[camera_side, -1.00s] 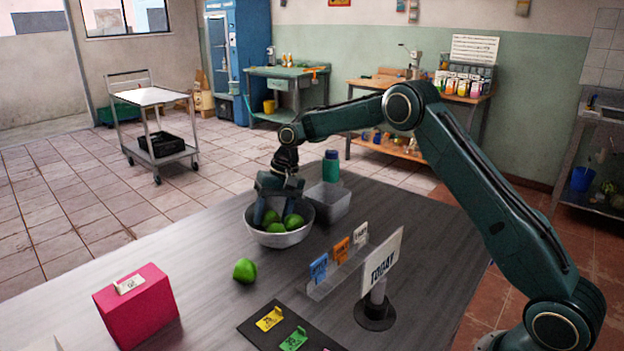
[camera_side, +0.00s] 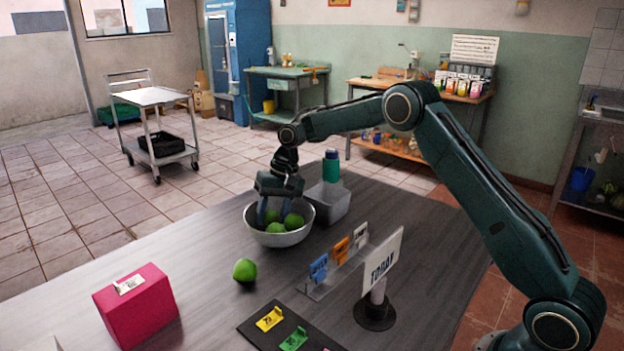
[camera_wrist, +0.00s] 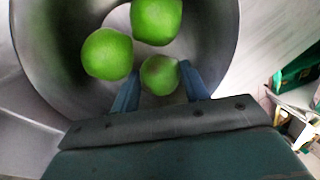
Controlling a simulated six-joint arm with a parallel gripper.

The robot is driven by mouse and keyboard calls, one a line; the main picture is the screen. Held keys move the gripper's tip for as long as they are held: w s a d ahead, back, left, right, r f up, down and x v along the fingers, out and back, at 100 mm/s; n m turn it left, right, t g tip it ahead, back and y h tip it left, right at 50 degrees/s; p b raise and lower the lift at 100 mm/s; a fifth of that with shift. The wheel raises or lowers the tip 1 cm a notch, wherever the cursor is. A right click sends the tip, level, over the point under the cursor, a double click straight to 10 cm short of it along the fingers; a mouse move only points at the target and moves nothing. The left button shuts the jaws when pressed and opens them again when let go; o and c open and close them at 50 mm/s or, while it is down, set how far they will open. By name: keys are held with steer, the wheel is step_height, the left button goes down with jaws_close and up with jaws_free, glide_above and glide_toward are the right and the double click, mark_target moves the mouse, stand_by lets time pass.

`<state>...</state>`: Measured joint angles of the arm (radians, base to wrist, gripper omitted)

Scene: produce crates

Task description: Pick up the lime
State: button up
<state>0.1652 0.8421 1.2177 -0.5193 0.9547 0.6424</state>
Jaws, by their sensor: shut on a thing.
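A metal bowl (camera_side: 279,239) on the dark table holds several green limes. My gripper (camera_side: 274,210) points down into the bowl, with its blue fingers among the limes. In the wrist view my gripper (camera_wrist: 160,88) is shut on a lime (camera_wrist: 160,73), one finger on each side of it. Two other limes, one at the left (camera_wrist: 107,54) and one above (camera_wrist: 156,20), lie in the bowl outside the fingers. Another lime (camera_side: 244,270) lies on the table in front of the bowl.
A grey bin (camera_side: 332,205) and a green bottle (camera_side: 331,167) stand just behind the bowl to the right. A clear rack of coloured tags (camera_side: 335,273) and a TODAY sign (camera_side: 383,262) stand nearer. A pink box (camera_side: 136,308) is at front left.

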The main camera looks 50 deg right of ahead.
mark_target(274, 212)
steer(key=shift+r, duration=0.1)
steer(key=shift+r, duration=4.9)
steer(key=shift+d, duration=0.15)
steer(key=d+m, duration=0.1)
steer(key=d, duration=0.1)
steer(key=s+d+m, duration=0.1)
steer(key=d, duration=0.1)
steer(key=d+m+t, duration=0.1)
steer(key=d+m, duration=0.1)
steer(key=d, duration=0.1)
steer(key=shift+s+r, duration=0.3)
steer(key=shift+r, duration=0.05)
steer(key=s+d+m, duration=0.1)
steer(key=d, duration=0.2)
steer(key=s+d+m+h, duration=0.1)
steer(key=s+d+m, duration=0.1)
steer(key=d, duration=0.1)
steer(key=s+d+m+t, duration=0.1)
steer(key=d+m, duration=0.1)
steer(key=d, duration=0.1)
steer(key=shift+s+d+h, duration=0.15)
steer(key=shift+h, duration=0.25)
steer(key=shift+f, duration=0.1)
steer(key=shift+f, duration=2.9)
